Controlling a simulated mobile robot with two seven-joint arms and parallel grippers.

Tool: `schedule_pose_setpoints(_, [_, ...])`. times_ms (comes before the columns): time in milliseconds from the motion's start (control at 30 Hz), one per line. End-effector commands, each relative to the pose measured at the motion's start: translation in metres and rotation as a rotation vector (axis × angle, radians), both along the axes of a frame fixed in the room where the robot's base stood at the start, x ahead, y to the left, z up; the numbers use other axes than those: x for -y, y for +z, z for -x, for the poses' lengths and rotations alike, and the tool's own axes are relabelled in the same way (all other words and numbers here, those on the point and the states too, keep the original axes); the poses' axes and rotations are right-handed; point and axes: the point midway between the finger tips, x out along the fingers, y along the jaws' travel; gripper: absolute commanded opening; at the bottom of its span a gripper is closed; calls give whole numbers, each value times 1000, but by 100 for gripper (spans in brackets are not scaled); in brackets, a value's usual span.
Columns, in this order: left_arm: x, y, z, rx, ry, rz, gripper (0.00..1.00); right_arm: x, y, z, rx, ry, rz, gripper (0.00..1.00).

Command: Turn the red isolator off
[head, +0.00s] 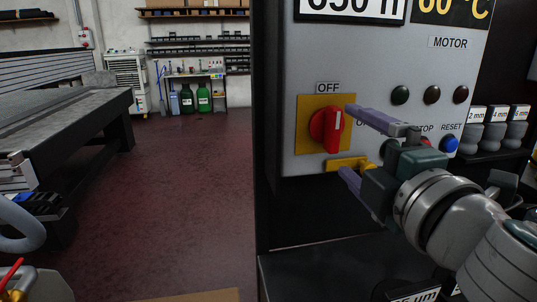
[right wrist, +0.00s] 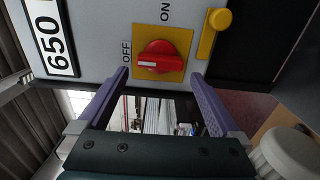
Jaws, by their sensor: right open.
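The red isolator (head: 326,130) is a rotary knob on a yellow plate on the grey panel. It also shows in the right wrist view (right wrist: 160,57). Its white mark lies at the end towards the OFF label (head: 328,88); the ON label (right wrist: 165,12) lies to the side, partly hidden in the head view. My right gripper (head: 345,140) is open, its purple fingers around the knob's place. In the right wrist view (right wrist: 160,76) the fingertips stand on both sides of the plate, with the knob between them and apart from both. My left gripper is not seen.
A yellow tab (head: 346,163) sits just below the isolator. A blue RESET button (head: 449,144) and several dark round lamps (head: 432,95) are right of it. A workbench (head: 70,110) stands far left. The red floor (head: 180,190) between is open.

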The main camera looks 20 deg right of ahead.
Motion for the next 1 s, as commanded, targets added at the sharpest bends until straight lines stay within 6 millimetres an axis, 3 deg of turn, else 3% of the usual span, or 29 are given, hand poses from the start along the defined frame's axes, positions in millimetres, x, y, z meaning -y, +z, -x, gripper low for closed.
schedule_pose_setpoints(100, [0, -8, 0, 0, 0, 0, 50, -5, -3, 23, -2, -2, 0, 100])
schedule_pose_setpoints(300, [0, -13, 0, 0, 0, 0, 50, -11, -2, 46, 0, -2, 1, 100])
schedule_pose_setpoints(867, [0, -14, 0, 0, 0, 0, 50, -12, 1, 51, 1, -2, 2, 100])
schedule_pose_setpoints(1000, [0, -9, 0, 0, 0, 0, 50, -4, -2, 55, -20, -51, -92, 100])
